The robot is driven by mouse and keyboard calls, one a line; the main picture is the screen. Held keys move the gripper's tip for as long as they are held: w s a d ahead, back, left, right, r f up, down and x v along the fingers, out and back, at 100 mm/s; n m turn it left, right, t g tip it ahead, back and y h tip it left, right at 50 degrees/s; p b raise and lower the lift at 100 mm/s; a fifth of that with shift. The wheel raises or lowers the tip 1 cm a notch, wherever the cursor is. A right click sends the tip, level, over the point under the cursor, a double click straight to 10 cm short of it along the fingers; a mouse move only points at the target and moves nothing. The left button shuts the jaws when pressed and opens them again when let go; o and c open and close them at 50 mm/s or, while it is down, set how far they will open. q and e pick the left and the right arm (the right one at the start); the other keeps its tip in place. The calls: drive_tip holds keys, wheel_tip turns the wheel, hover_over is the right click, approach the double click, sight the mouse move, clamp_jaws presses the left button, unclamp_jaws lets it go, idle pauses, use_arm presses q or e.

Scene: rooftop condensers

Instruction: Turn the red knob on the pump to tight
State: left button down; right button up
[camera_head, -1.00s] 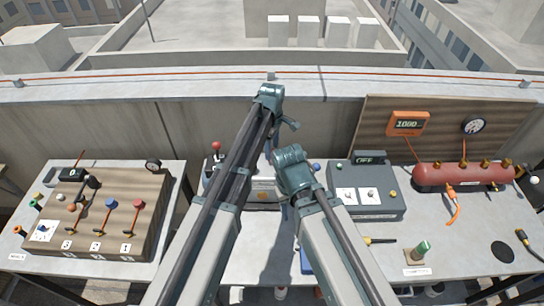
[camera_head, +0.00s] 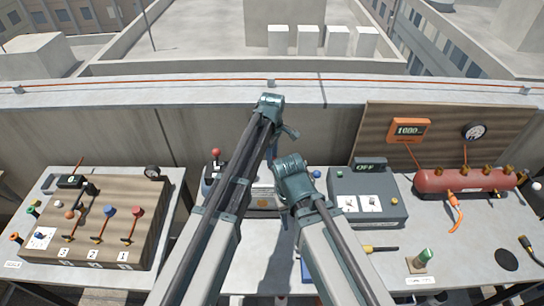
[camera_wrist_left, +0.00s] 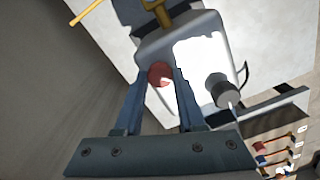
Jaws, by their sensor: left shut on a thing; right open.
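The red knob (camera_wrist_left: 160,74) sits at the end of a pale grey pump body (camera_wrist_left: 168,38) in the left wrist view. My left gripper (camera_wrist_left: 161,82) is shut on it, with one blue-grey finger on each side of the knob. In the head view the pump (camera_head: 262,199) stands on the middle table, mostly hidden behind my arms. Any marking for tight cannot be read.
A lever with a red ball (camera_head: 216,152) stands left of the arms. A wooden panel with coloured levers (camera_head: 95,225) is on the left table. A grey box marked OFF (camera_head: 368,205) and a red tank (camera_head: 462,181) are to the right. A parapet (camera_head: 330,86) runs behind.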

use_arm(q)
drive_tip(key=m, duration=0.8)
drive_tip(key=shift+m, duration=0.3)
drive_tip(key=m, duration=0.4)
drive_tip(key=shift+m, duration=0.3)
drive_tip(key=m, duration=1.4)
drive_tip(key=shift+m, duration=0.6)
